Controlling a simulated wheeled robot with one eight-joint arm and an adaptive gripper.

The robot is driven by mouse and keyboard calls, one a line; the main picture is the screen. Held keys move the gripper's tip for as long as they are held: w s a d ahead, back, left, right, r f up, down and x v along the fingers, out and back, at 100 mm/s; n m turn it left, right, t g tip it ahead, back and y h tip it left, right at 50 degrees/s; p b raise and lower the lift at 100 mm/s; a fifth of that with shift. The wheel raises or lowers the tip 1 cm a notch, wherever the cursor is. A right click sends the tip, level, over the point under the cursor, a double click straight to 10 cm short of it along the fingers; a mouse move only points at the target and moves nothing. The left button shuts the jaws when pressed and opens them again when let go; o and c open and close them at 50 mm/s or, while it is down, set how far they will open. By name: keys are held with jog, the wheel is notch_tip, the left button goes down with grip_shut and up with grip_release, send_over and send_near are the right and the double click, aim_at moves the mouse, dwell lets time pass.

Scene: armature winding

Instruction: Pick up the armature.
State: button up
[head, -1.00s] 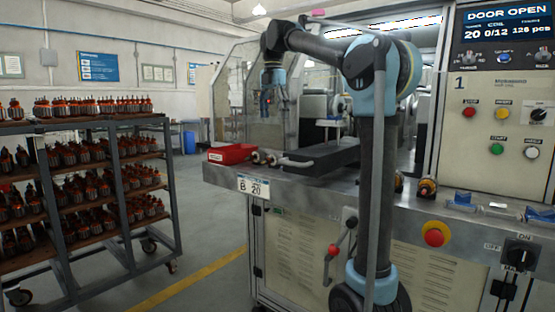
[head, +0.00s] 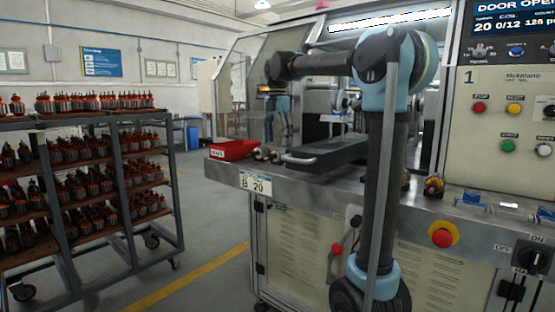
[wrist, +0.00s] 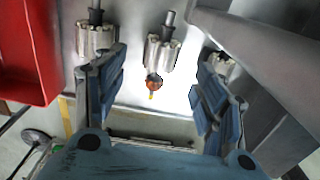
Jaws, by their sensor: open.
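In the wrist view a steel-bodied armature (wrist: 160,54) lies on the metal counter, its shaft pointing up the picture and a small orange end toward me. It appears between the two fingers of my gripper (wrist: 160,98), which are spread wide and empty. A second armature (wrist: 96,38) lies to the left, near the left finger. A third (wrist: 222,62) is partly hidden by the right finger. In the head view the armatures (head: 266,154) lie on the counter beside the red bin, and my gripper (head: 279,139) points down above them.
A red bin (head: 234,149) stands left of the armatures and a dark tray (head: 325,154) lies to their right; the bin (wrist: 22,55) is close in the wrist view. A rack (head: 80,238) of armatures stands at the left. The machine's door is open.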

aim_at(277, 150)
jog(key=shift+f, duration=3.1)
jog(key=c, duration=1.4)
